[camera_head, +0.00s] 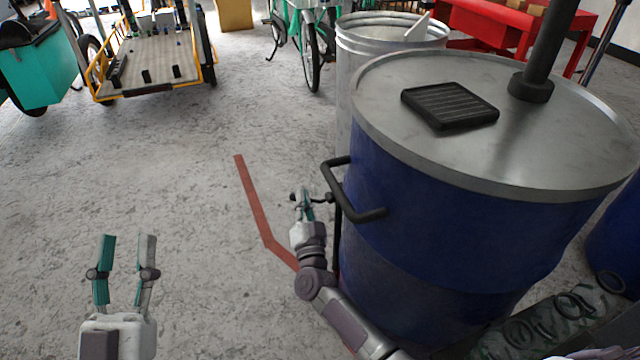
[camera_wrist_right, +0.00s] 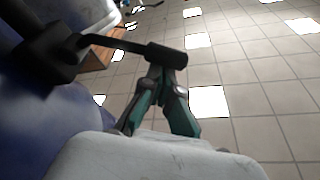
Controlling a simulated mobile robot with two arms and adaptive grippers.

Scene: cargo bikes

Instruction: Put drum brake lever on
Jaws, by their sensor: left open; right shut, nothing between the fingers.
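The blue drum (camera_head: 440,235) with a grey metal lid (camera_head: 580,130) stands at the right in the head view. A black looped handle (camera_head: 375,214) sticks out from its left side. A thin black lever (camera_head: 326,198) reaches left beside the handle. In the right wrist view the lever (camera_wrist_right: 125,43) ends in a dark cylindrical knob (camera_wrist_right: 166,55). My right gripper (camera_head: 307,190) is shut and empty, its fingertips close at the knob; contact cannot be told. My left gripper (camera_head: 127,238) is open and empty over the floor, well left of the drum.
A black ribbed pad (camera_head: 450,105) lies on the lid near a black post (camera_head: 545,50). A galvanised drum (camera_head: 375,32) stands behind. A red strip (camera_head: 252,205) marks the floor. Cargo bikes (camera_head: 150,60) stand at the back. The floor in the left middle is clear.

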